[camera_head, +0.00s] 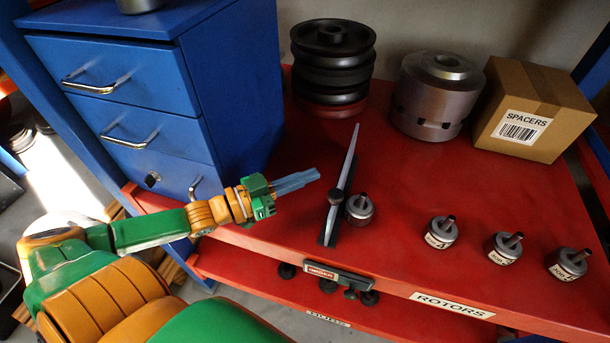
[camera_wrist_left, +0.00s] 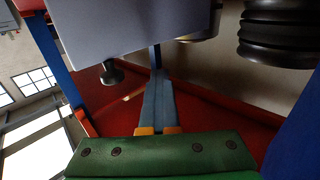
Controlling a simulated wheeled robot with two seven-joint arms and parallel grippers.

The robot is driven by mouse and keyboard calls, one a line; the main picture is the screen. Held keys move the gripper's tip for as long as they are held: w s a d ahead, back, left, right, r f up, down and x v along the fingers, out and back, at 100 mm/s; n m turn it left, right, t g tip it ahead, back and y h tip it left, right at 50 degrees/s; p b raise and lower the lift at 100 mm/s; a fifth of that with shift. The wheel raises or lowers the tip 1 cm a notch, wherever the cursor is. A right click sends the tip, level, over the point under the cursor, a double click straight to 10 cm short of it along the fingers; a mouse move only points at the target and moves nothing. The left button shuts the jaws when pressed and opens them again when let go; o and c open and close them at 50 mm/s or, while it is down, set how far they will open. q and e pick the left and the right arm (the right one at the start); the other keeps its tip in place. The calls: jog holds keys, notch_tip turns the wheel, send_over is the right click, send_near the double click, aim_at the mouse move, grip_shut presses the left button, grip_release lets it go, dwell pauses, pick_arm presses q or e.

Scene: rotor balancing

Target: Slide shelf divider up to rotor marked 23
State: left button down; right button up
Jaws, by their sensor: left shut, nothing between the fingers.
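The shelf divider (camera_head: 350,165) is a thin upright grey plate on a dark base strip with a dark knob, standing on the red shelf. In the left wrist view the divider (camera_wrist_left: 130,30) is a large grey plate just ahead of the fingers. A small metal rotor (camera_head: 360,210) with a dark shaft stands close at its right; its label is hidden, and I cannot tell whether they touch. My left gripper (camera_head: 314,174) is shut and empty, left of the divider with its fingertips pointing at it. It also shows in the left wrist view (camera_wrist_left: 158,84). My right gripper is out of view.
Three more small rotors stand right along the front: one (camera_head: 441,233), another (camera_head: 503,249) and one at far right (camera_head: 566,265); their marks are hard to read. Behind are dark stacked discs (camera_head: 333,60), a large metal cylinder (camera_head: 436,95) and a SPACERS box (camera_head: 533,105). Blue drawers (camera_head: 120,80) stand left.

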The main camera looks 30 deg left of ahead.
pick_arm(q)
jog(key=shift+s+r, duration=0.1)
jog(key=shift+s, duration=0.05)
dwell(0.7)
jog(key=c, duration=0.5)
grip_release()
jog(key=p+v, duration=0.2)
jog(key=v, duration=0.5)
jog(key=shift+s, duration=0.1)
